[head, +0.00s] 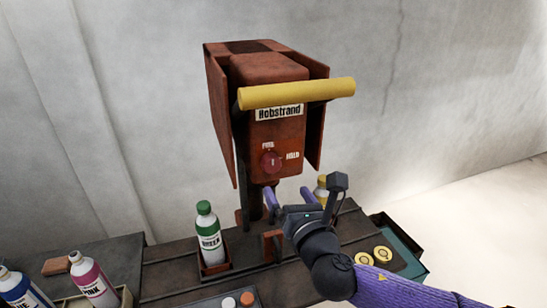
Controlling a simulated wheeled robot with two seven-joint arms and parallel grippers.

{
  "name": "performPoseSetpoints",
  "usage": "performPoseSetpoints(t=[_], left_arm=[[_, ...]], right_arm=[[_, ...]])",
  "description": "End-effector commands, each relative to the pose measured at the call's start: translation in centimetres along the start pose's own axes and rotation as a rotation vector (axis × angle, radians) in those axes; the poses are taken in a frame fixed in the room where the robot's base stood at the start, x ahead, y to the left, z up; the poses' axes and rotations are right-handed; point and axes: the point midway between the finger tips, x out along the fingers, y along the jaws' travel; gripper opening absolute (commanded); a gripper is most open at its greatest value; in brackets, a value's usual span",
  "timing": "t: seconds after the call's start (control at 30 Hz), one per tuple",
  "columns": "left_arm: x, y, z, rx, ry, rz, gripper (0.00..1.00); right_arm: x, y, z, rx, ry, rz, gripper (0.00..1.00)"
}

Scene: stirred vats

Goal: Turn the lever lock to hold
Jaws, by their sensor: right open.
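The lever lock is a round red knob (271,160) on the front of a rust-red machine (275,120) marked "Hobstrand". The word "FREE" stands above the knob and "HOLD" to its right. The knob's small pale mark looks upright, towards "FREE". A thick yellow lever bar (296,93) runs across the machine above the knob. My right gripper (288,194) is open and empty, with its purple fingers below and slightly right of the knob, apart from it. My left gripper is not in view.
A green-capped bottle (208,235) stands in a holder left of the machine's post. A yellow-capped bottle (321,188) is partly hidden behind my right gripper. Pink (92,280) and blue (18,287) bottles stand at lower left. A teal tray (408,262) with yellow discs lies at right.

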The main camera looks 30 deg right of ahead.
Motion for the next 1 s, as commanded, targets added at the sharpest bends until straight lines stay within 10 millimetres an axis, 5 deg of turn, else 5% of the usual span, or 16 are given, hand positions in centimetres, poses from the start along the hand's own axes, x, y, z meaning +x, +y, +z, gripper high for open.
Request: performPoseSetpoints(t=[0.33, 0.73, 1.0], left_arm=[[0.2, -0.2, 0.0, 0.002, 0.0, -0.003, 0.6], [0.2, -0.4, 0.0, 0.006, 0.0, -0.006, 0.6], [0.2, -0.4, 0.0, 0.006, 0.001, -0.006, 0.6]], right_arm=[[7.6, -0.1, -0.2, 0.007, 0.001, -0.003, 0.95], [9.2, -0.1, -0.3, 0.007, 0.004, -0.002, 0.95], [9.2, -0.1, -0.3, 0.007, 0.004, -0.002, 0.42]])
